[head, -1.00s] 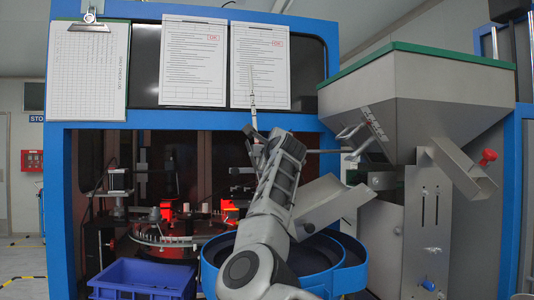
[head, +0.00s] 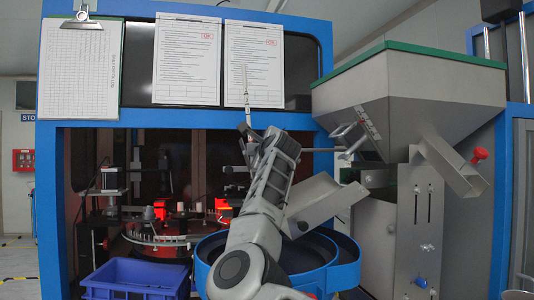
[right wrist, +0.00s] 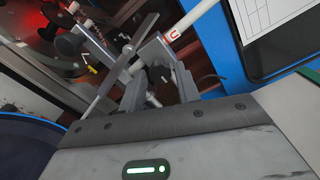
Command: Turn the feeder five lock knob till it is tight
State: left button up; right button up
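My right arm rises from the bottom of the head view. Its gripper (head: 256,136) is at the upper front of the machine opening, below the posted sheets. The right wrist view shows its two grey fingers (right wrist: 155,75) apart, with small dark and metal parts between and behind them. I cannot tell whether the fingers touch these parts. A thin white rod (head: 247,88) stands up just above the gripper; a white rod with a red mark (right wrist: 190,30) shows in the right wrist view. I cannot pick out the lock knob for certain; the fingers may hide it. My left gripper is not in view.
A blue-rimmed bowl (head: 345,265) lies behind my arm. A blue bin (head: 135,275) is at lower left.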

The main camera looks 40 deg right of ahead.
pick_arm(q)
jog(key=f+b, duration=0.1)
jog(key=b, duration=0.1)
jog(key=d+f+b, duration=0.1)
jog(key=b, duration=0.2)
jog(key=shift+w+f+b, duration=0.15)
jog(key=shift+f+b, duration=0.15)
pick_arm(e)
jog(key=v, duration=1.5)
jog(key=shift+s+a, duration=0.15)
jog(key=shift+s, duration=0.1)
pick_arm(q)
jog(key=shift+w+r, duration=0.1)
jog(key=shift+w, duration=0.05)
